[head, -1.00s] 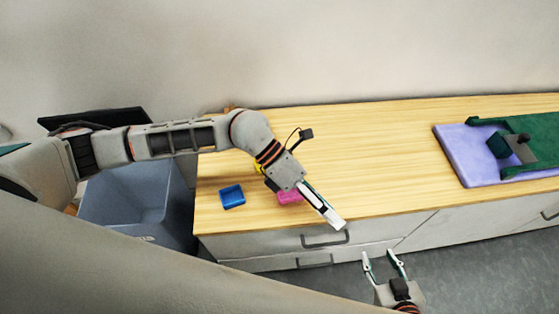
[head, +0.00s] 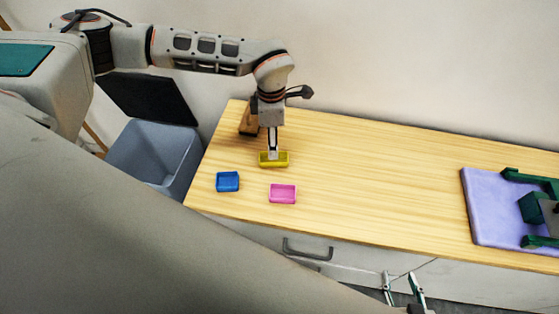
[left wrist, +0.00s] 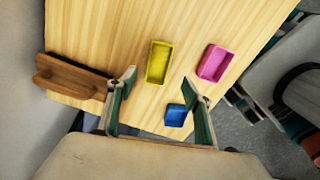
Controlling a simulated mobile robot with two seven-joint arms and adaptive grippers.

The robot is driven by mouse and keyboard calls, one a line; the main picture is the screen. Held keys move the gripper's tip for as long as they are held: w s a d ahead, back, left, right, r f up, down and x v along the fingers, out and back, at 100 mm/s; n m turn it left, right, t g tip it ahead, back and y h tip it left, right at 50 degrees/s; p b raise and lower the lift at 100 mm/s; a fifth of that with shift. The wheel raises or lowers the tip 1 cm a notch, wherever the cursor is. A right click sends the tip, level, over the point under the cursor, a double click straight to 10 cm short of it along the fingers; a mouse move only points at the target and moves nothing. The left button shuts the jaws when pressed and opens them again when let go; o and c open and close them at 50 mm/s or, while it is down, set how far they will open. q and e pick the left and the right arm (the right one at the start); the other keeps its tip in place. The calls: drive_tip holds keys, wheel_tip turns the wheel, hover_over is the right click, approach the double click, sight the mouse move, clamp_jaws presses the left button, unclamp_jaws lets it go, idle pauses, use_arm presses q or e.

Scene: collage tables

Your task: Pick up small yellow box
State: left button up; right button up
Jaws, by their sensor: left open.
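The small yellow box (head: 281,164), an open-topped tray shape, sits on the wooden counter. In the left wrist view the yellow box (left wrist: 159,62) lies ahead of and between the spread fingers. My left gripper (head: 272,154) points down over the box, seen edge-on in the head view. The left wrist view shows this gripper (left wrist: 161,78) open and empty, and I cannot tell its exact height over the box. My right gripper (head: 402,285) is open and empty at the bottom edge, in front of the counter, partly cut off.
A blue box (head: 228,181) and a pink box (head: 283,194) sit near the yellow one. A brown wooden object (head: 249,118) stands behind, near the wall. A grey bin (head: 155,155) is left of the counter (head: 390,185). A purple mat (head: 488,215) with green parts lies right.

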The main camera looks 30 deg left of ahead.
use_arm(q)
drive_tip(key=shift+a+f, duration=0.2)
drive_tip(key=shift+f, duration=1)
drive_tip(key=shift+w+d+f+b, duration=0.1)
drive_tip(key=shift+f+b, duration=0.1)
drive_tip(key=shift+f, duration=1.2)
drive_tip(key=shift+w+f+b, duration=0.1)
drive_tip(key=shift+f+b, duration=0.1)
drive_tip(key=shift+f, duration=1.15)
drive_tip(key=c, duration=0.8)
